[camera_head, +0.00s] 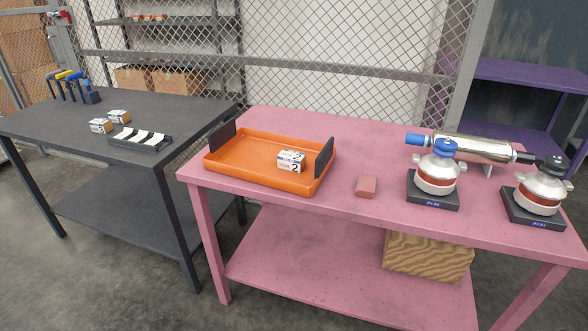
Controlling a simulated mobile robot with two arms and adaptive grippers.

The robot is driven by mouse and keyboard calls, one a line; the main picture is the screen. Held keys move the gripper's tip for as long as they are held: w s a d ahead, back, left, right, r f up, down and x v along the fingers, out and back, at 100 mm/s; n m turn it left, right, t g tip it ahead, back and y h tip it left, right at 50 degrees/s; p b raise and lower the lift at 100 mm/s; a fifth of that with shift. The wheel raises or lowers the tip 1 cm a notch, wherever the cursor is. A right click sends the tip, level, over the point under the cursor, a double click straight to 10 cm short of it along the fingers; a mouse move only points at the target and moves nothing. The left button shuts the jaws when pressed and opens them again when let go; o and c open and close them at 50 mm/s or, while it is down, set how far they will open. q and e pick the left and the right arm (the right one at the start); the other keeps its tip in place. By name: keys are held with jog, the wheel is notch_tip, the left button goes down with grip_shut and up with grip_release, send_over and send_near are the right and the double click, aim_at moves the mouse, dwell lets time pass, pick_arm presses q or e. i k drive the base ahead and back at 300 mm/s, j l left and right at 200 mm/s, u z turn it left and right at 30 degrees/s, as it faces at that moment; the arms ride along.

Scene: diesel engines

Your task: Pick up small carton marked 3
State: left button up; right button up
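Two small white and orange-brown cartons sit on the dark table at the left, a nearer carton (100,126) and one slightly behind it (119,117). Their markings are too small to read, so I cannot tell which is marked 3. Another small carton (291,161), marked 2, lies in the orange tray (222,166) on the pink table. Neither of my grippers is in view.
The dark table (50,120) also holds a black slotted holder (141,140) and several tools in a rack (74,85). The pink table (350,220) bears a reddish block (366,186), two machine parts on black bases and a metal cylinder (470,147). A gap separates the tables.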

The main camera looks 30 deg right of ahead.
aim_at(104, 126)
jog(key=z, duration=0.4)
jog(key=i+j+z, duration=0.4)
jog(key=j, duration=0.25)
jog(key=j+z, duration=0.2)
jog(key=i+j+z, duration=0.2)
jog(key=j, duration=0.3)
jog(key=k, duration=0.1)
